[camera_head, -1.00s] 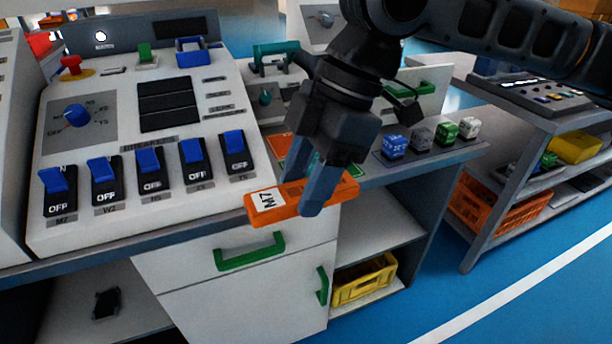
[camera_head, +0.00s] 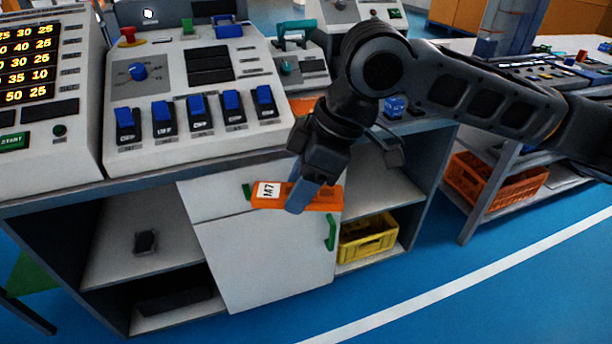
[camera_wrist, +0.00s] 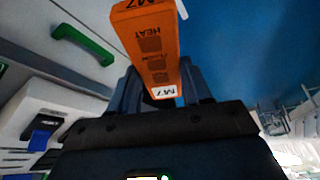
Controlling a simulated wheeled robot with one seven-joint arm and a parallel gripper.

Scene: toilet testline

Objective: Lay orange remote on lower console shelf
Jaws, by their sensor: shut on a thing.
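The orange remote (camera_head: 324,197) carries a white "M7" label. My gripper (camera_head: 298,198) is shut on it and holds it level in front of the console's white drawer front. In the wrist view the remote (camera_wrist: 150,45) sits between the two fingers of my gripper (camera_wrist: 163,95), with "HEAT" printed on its face. The console (camera_head: 130,176) has open shelves under its top at the left. The upper of these shelves (camera_head: 185,248) bears a small black object. The lower one (camera_head: 150,322) bears a dark flat object. The gripper and remote are apart from both shelves.
A white cabinet door (camera_head: 265,260) with a green handle (camera_head: 331,232) stands right of the open shelves. A yellow crate (camera_head: 367,240) sits on a right-hand shelf. An orange crate (camera_head: 470,180) is on the rack further right. The blue floor in front is clear.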

